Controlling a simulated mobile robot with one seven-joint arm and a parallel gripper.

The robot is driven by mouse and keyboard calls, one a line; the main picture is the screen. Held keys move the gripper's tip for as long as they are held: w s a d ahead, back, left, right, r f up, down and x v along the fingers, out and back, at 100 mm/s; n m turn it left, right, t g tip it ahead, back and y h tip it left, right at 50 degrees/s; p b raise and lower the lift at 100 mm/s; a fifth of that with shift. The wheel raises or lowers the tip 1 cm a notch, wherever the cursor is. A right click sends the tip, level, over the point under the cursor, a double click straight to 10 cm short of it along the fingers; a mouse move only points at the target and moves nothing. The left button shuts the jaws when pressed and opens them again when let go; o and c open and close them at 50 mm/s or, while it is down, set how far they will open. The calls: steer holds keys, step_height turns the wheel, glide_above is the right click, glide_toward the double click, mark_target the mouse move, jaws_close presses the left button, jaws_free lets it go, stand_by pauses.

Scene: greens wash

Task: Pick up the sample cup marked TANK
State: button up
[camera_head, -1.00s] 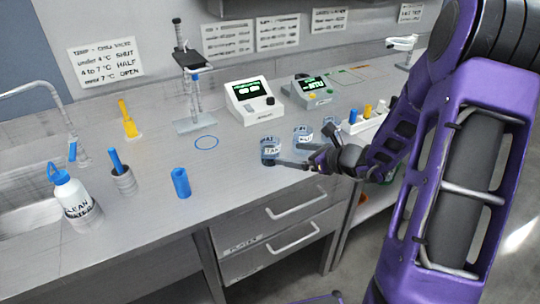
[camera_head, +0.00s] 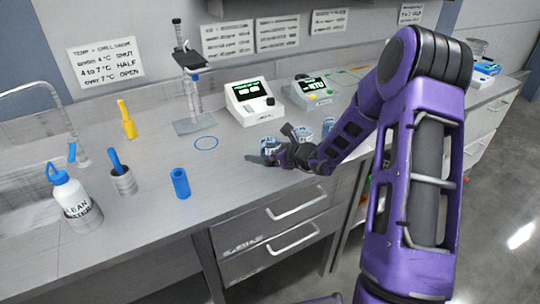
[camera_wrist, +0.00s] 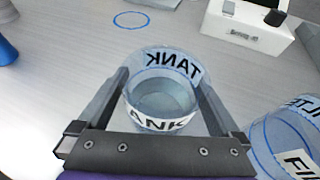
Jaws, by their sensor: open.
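The clear sample cup marked TANK (camera_wrist: 163,97) stands upright on the bench in the wrist view, with liquid inside and its label facing me. My gripper (camera_wrist: 162,84) is open, with one finger on each side of this cup. I cannot tell whether either finger touches it. In the head view my gripper (camera_head: 268,148) is low over the bench and largely hides the cup. A second cup with a FILTER label (camera_wrist: 290,140) stands close to the right finger in the wrist view.
Another labelled cup (camera_head: 328,124) stands behind my wrist. Two display instruments (camera_head: 252,102) stand behind the cups. A blue holder (camera_head: 180,184), a steel pot (camera_head: 123,182) and a wash bottle (camera_head: 70,193) are to the left. The bench front edge is close below my gripper.

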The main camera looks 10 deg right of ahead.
steer(key=c, duration=1.5)
steer(key=shift+o, duration=0.2)
steer(key=shift+r, duration=0.15)
